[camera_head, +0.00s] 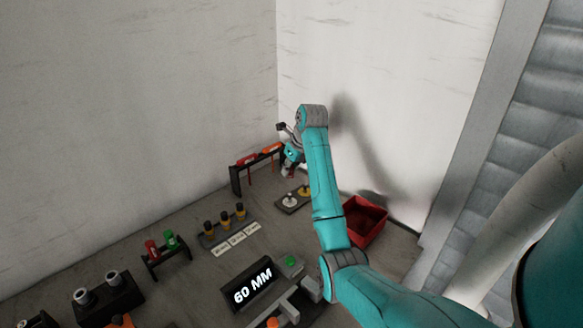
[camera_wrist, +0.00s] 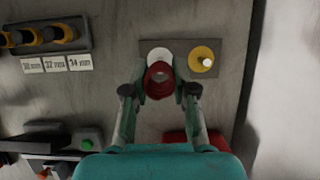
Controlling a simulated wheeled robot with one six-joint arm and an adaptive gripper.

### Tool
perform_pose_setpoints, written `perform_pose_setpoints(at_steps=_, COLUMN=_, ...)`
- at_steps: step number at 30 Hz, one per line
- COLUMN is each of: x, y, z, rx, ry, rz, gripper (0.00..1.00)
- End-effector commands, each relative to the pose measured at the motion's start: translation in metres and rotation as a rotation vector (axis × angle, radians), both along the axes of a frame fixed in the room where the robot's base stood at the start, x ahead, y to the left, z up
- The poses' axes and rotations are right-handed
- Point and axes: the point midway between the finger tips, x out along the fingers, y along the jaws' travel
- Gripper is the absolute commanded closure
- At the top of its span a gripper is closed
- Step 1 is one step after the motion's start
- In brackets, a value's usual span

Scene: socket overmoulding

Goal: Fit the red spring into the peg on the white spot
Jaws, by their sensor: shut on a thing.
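My gripper (camera_wrist: 159,89) is shut on the red spring (camera_wrist: 158,88), which looks like a dark red ring between the fingertips in the wrist view. Beyond it is the white spot (camera_wrist: 159,54) on a dark plate (camera_wrist: 180,97); the spring and fingers cover its lower part. The peg on the white spot is hidden in the wrist view. In the head view my gripper (camera_head: 289,168) hangs above the plate, with the white spot (camera_head: 289,202) below it. I cannot tell the exact gap between spring and peg. A yellow spot (camera_wrist: 201,68) with a pale peg lies to the right.
A red bin (camera_head: 366,222) stands right of the plate. A dark rack with red and orange tools (camera_head: 247,160) is behind. A holder with several black-and-yellow pieces (camera_head: 224,219), a red-and-green stand (camera_head: 152,250) and a "60 MM" display (camera_head: 252,287) stand to the left and front.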

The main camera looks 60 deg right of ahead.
Motion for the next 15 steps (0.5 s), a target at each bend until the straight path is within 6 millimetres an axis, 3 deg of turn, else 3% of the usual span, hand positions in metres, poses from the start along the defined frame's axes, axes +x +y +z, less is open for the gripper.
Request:
perform_pose_setpoints(at_steps=9, x=-0.001, y=0.000, z=0.000, rx=0.001, ry=0.001, rz=0.000, gripper=0.99)
perform_pose_setpoints(at_steps=15, x=-0.001, y=0.000, z=-0.012, rx=0.001, ry=0.001, rz=0.000, gripper=0.99)
